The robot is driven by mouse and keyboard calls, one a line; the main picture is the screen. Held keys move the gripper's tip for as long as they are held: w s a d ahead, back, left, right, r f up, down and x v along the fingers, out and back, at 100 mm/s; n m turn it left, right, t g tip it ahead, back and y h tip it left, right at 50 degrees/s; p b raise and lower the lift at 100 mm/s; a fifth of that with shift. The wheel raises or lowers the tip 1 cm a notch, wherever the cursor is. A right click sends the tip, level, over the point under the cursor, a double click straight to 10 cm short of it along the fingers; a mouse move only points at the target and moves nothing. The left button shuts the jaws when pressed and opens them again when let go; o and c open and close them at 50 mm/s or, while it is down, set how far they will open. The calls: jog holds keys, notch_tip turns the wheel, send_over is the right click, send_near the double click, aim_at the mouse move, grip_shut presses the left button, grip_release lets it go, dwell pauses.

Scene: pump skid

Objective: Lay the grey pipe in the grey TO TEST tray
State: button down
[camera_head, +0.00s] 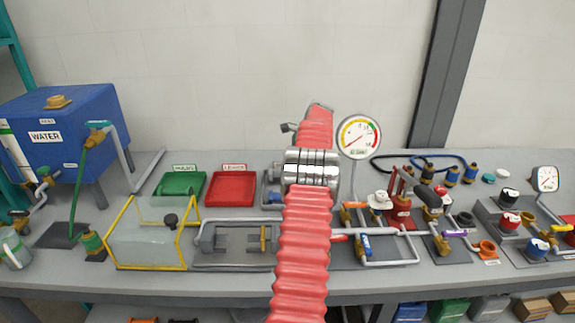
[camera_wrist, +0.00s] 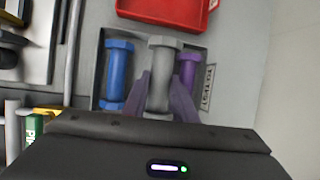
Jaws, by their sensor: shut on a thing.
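In the wrist view the grey pipe (camera_wrist: 160,78), with wider ends, is between the two fingers of my gripper (camera_wrist: 165,92), which is shut on it. The pipe is over or in the grey TO TEST tray (camera_wrist: 138,62); I cannot tell whether it touches the tray floor. A blue pipe (camera_wrist: 117,75) lies in the tray to its left and a purple pipe (camera_wrist: 188,72) to its right. In the head view my red arm hides the gripper, the grey pipe and most of the tray.
A red tray (camera_head: 231,188) and a green tray (camera_head: 181,184) stand to the left on the bench. A yellow-framed clear box (camera_head: 151,235) stands in front of them. A round gauge (camera_head: 358,137) stands right of my arm. Valves and fittings crowd the bench's right side.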

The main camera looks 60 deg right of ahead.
jog(key=shift+f, duration=2.5)
jog(key=shift+f, duration=0.25)
jog(key=c, duration=1.4)
grip_release()
jog(key=shift+o, duration=0.2)
jog(key=shift+s, duration=0.1)
jog(key=v, duration=1.3)
jog(key=shift+r, duration=0.3)
jog(key=shift+s, duration=0.1)
